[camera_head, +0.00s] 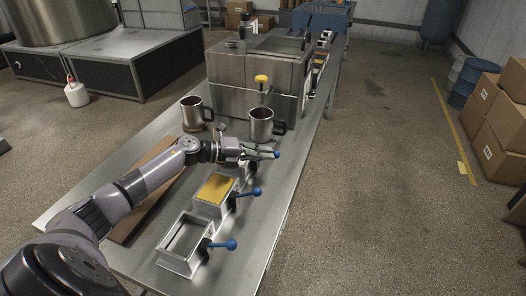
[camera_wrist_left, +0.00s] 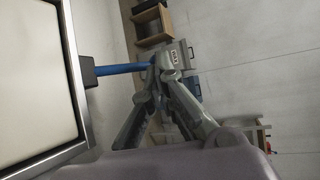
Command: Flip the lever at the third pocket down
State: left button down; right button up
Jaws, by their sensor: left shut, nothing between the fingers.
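Metal pockets stand in a row on the steel table, each with a blue-knobbed lever at its right side. The near pocket (camera_head: 185,246) is empty-looking, its lever (camera_head: 230,244) pointing right. The middle pocket (camera_head: 214,190) holds a yellow sheet or fill, its lever (camera_head: 253,191) pointing right. My left gripper (camera_head: 262,154) is shut and empty over the farthest pocket of these, mostly hiding it, at its blue lever knob (camera_head: 277,154). In the left wrist view the gripper's fingertips (camera_wrist_left: 167,58) are by the end of the blue lever (camera_wrist_left: 120,69); I cannot tell whether they touch. My right gripper is not in view.
A brown board (camera_head: 150,190) lies left of the pockets. The table's right strip is clear. Cardboard boxes (camera_head: 492,108) stand on the floor.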

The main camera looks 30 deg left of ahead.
pick_arm(q)
jog(key=d+y+p, duration=0.1)
jog(key=p, duration=0.2)
jog(key=d+f+m+g+y+p, duration=0.1)
jog(key=p, duration=0.2)
jog(key=shift+w+f+g, duration=0.2)
jog(key=shift+f+g, duration=0.05)
jog(key=shift+g, duration=0.05)
jog(key=shift+d+f, duration=0.2)
jog(key=shift+f, duration=0.3)
jog(key=shift+r, duration=0.15)
jog(key=shift+w+d+r+p, duration=0.1)
jog(key=shift+w+r+p, duration=0.1)
jog(key=shift+r+p, duration=0.6)
jog(key=shift+f, duration=0.1)
jog(key=shift+s+a, duration=0.1)
jog(key=shift+a, duration=0.1)
